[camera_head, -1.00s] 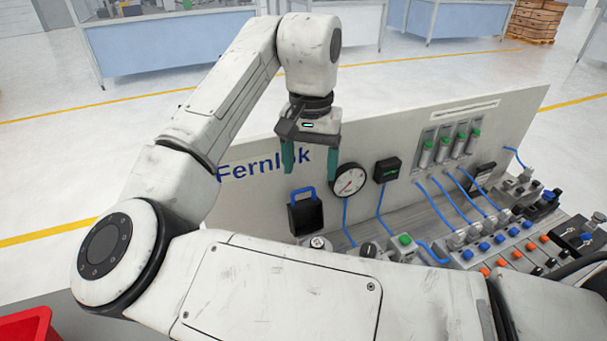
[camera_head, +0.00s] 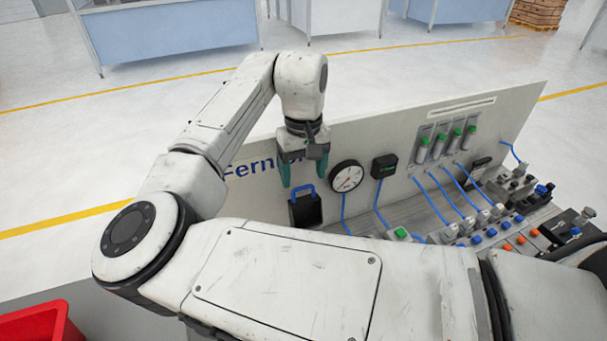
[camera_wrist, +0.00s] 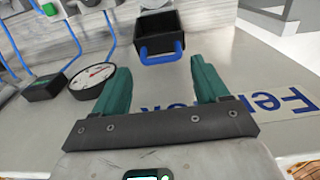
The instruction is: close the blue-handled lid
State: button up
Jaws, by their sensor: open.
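The blue handle (camera_head: 302,189) sits on the upper edge of a black box-like part (camera_head: 306,211) at the front panel's left side. In the wrist view the blue handle (camera_wrist: 161,52) is on the near edge of the black part (camera_wrist: 158,22), which looks like an open-topped box. Whether a separate lid is there, I cannot tell. My gripper (camera_head: 303,173) is open and empty, its green fingers pointing down just above the handle. In the wrist view the fingertips of my gripper (camera_wrist: 161,66) lie on either side of the handle, seemingly apart from it.
A round gauge (camera_head: 346,176) and a black box with a green display (camera_head: 384,166) are on the panel (camera_head: 480,122) to the right. Blue hoses, valves and green-capped cylinders (camera_head: 455,140) follow further right. A red bin (camera_head: 40,325) is at lower left.

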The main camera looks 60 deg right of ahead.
jog(key=shift+f, duration=1.2)
jog(key=shift+c, duration=0.4)
jog(key=c, duration=1.2)
jog(key=shift+c, duration=0.2)
